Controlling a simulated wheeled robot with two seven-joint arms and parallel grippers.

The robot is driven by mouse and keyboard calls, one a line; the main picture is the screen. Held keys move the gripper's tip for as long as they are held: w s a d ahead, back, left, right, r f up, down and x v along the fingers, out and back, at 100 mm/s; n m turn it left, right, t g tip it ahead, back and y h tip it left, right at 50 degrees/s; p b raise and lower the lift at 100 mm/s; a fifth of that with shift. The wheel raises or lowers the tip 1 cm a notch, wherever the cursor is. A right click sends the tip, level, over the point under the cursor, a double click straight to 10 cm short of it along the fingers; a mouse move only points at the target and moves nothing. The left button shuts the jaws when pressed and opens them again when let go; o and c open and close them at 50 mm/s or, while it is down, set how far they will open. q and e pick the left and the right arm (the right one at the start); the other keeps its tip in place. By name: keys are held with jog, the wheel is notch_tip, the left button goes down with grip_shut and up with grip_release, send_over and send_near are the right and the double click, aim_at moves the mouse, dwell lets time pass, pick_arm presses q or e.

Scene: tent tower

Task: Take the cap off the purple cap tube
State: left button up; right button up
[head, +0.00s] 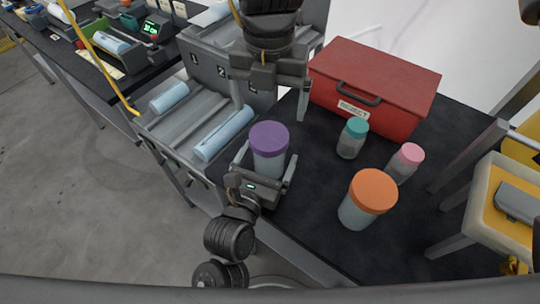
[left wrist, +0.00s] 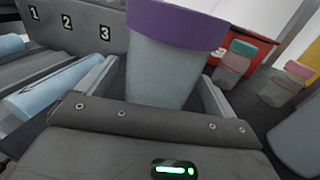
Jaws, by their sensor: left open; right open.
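The purple cap tube (head: 270,164) stands upright on the dark table near its left edge, its purple cap (head: 269,137) on top. My left gripper (head: 266,168) is open, with one finger on each side of the tube's body below the cap. In the left wrist view the tube (left wrist: 160,75) rises between the fingers; whether they touch it I cannot tell. My right gripper (head: 270,110) is open and empty, pointing down above and just behind the cap.
An orange-capped tube (head: 368,199), a teal-capped bottle (head: 352,138) and a pink-capped bottle (head: 404,163) stand to the right. A red toolbox (head: 374,85) is behind them. A grey numbered rack (head: 180,125) with blue rolls adjoins the left. The front middle of the table is clear.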

aim_at(268, 134)
pick_arm(q)
jog(key=shift+s+a+r, duration=0.1)
jog(key=shift+s, duration=0.05)
jog(key=c, duration=0.5)
pick_arm(e)
jog(key=shift+s+a+r, duration=0.1)
jog(key=shift+s, duration=0.05)
pick_arm(q)
jog(key=c, duration=1)
jog(key=shift+o, duration=0.2)
pick_arm(e)
jog(key=shift+o, duration=0.9)
notch_tip(268, 134, up, 4)
jog(key=n, duration=1.2)
notch_tip(268, 134, down, 12)
jog(key=shift+r, duration=0.15)
